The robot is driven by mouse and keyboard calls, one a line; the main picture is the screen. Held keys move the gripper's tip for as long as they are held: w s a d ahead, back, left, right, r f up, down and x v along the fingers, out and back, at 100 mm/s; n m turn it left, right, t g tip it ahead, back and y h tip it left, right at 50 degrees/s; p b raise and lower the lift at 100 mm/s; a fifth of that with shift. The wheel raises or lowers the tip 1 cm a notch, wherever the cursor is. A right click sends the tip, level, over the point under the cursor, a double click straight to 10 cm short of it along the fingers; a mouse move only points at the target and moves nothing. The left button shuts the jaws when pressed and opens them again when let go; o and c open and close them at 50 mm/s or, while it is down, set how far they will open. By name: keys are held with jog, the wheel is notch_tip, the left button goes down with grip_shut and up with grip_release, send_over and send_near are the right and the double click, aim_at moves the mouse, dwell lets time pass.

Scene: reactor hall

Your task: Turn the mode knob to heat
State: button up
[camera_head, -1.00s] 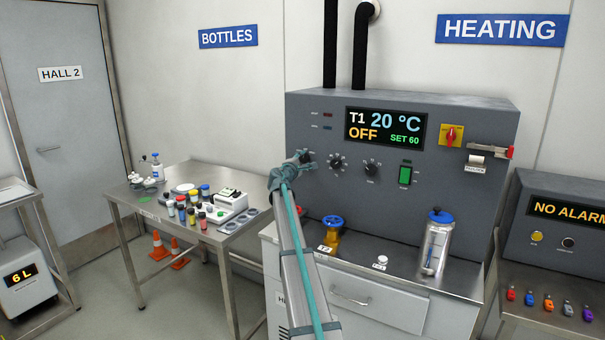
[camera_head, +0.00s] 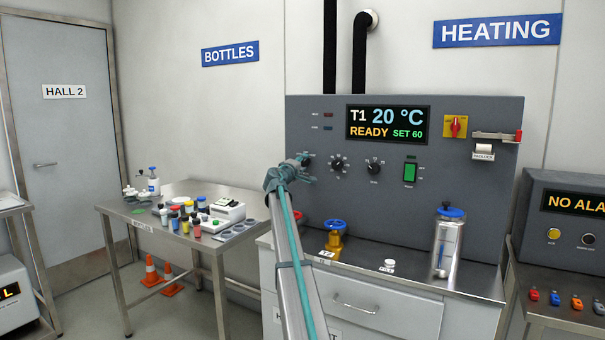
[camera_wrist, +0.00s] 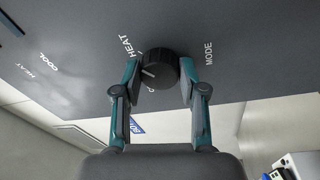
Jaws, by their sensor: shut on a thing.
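The mode knob (camera_wrist: 158,70), a black ribbed knob, fills the space between my fingers in the wrist view. My gripper (camera_wrist: 160,78) is shut on it, one finger on each side. The knob's white line points left, on the side of the HEAT lettering (camera_wrist: 125,46); I cannot tell if it lines up exactly. Another label below it is partly hidden. The MODE lettering (camera_wrist: 209,53) is to the right. In the head view my gripper (camera_head: 302,163) is at the leftmost knob of the grey heating panel (camera_head: 450,115). The display (camera_head: 388,125) reads T1 20 °C, READY, SET 60.
Two more knobs (camera_head: 337,163) (camera_head: 375,167) and a green switch (camera_head: 410,172) sit right of my gripper. A bottle table (camera_head: 150,215) is at left.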

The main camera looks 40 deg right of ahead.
dwell(0.4)
jog(key=o, duration=1.1)
jog(key=shift+o, duration=0.2)
jog(key=v, duration=1.2)
